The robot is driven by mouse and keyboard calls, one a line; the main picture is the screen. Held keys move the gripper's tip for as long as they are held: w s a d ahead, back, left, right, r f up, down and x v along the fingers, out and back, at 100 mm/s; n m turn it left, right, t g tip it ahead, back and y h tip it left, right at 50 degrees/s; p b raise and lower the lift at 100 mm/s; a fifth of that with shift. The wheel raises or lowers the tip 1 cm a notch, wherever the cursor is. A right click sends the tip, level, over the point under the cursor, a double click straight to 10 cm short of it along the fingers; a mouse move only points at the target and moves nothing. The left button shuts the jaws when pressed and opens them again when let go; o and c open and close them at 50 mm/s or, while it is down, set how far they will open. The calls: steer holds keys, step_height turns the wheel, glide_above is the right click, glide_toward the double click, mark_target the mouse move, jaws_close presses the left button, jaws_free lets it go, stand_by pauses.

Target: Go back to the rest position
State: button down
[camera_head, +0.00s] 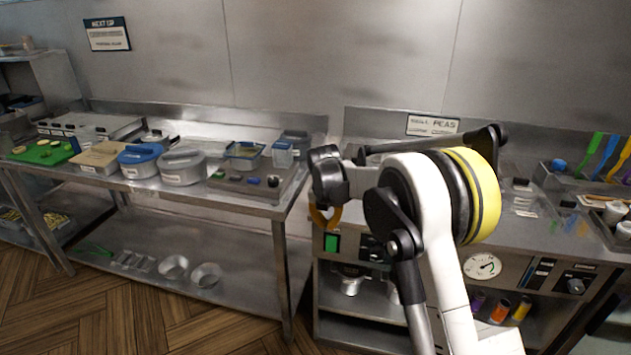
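My white arm with black joints and a yellow ring rises from the bottom right of centre and bends away to the left. Its far end is a black wrist part in front of the gap between the two steel benches. My gripper (323,212) is at this end, mostly hidden or too small to make out. A curved orange piece shows just below the wrist; I cannot tell whether it is part of my gripper. I see no held object, and the finger opening cannot be made out.
The left steel bench (245,203) carries a green board (42,152), a blue-lidded pot (140,158), a grey-lidded pot (183,166) and trays. The right range unit (345,268) has a dial (482,266) and stands behind my arm. Wooden floor is clear at the lower left.

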steer(key=s+d+r+m+t, duration=0.1)
steer(key=s+d+r+m, duration=0.3)
steer(key=s+r+m, duration=0.5)
steer(key=s+d+r+m+t, duration=0.1)
steer(key=s+d+r+m, duration=0.2)
steer(key=s+r+m, duration=0.7)
steer(key=s+d+f+m+t, duration=0.1)
steer(key=s+f+m, duration=0.1)
steer(key=s+m, duration=0.4)
steer(key=s+d+f+m+t, duration=0.1)
steer(key=s+m, duration=0.6)
steer(key=s, duration=0.8)
steer(key=shift+d+f+t+y, duration=0.35)
steer(key=shift+d+f, duration=0.3)
steer(key=shift+f, duration=0.3)
